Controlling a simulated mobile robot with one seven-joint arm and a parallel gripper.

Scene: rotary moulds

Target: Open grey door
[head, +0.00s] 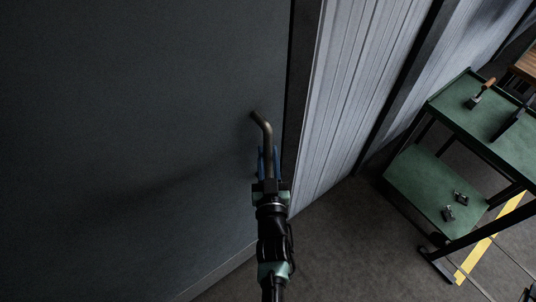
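The grey door (120,110) is a large dark flat panel that fills the left half of the head view. Its right edge runs beside a dark gap and a light ribbed wall, and no opening shows. A bent metal handle (264,128) stands out near that edge. My gripper (268,160) is at the lower part of the handle, with its blue fingers on either side of it. Whether the fingers press on the handle or stand slightly apart from it cannot be made out. The handle's lower end is hidden by the gripper.
A light ribbed wall (345,90) stands right of the door. A green two-level cart (440,185) with tools on it is at the right. A yellow floor stripe (474,262) runs beneath it. Grey floor (345,245) is clear between door and cart.

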